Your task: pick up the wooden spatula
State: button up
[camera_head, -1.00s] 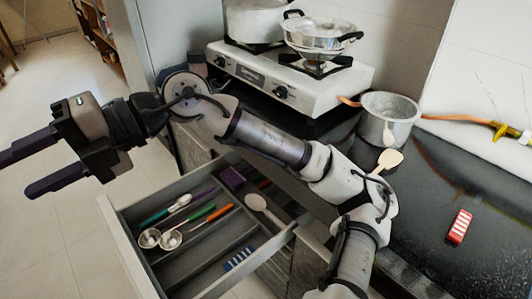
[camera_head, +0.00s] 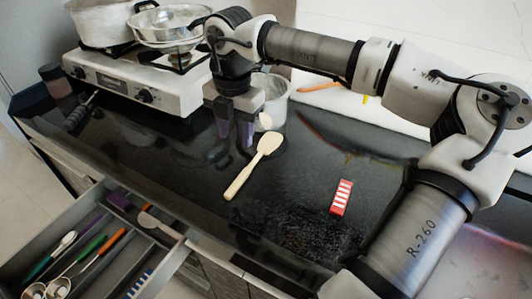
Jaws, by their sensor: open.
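My gripper (camera_head: 235,142) points down over the counter, just left of and behind the spatula's head. Its two dark purple fingers are apart with nothing seen between them. I cannot tell how high the fingertips are above the counter. The whole spatula shows.
A white stove (camera_head: 140,85) with pans is at the back left. A red-and-white box (camera_head: 341,197) lies to the right. An open drawer (camera_head: 179,256) with utensils juts out at the front left.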

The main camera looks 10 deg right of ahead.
send_over(240, 178)
notch_tip(240, 178, down, 8)
jog(key=shift+w+d+f+p, duration=0.15)
jog(key=shift+p, duration=0.3)
jog(key=shift+f+p, duration=0.8)
jog(key=shift+f, duration=1.9)
grip_shut()
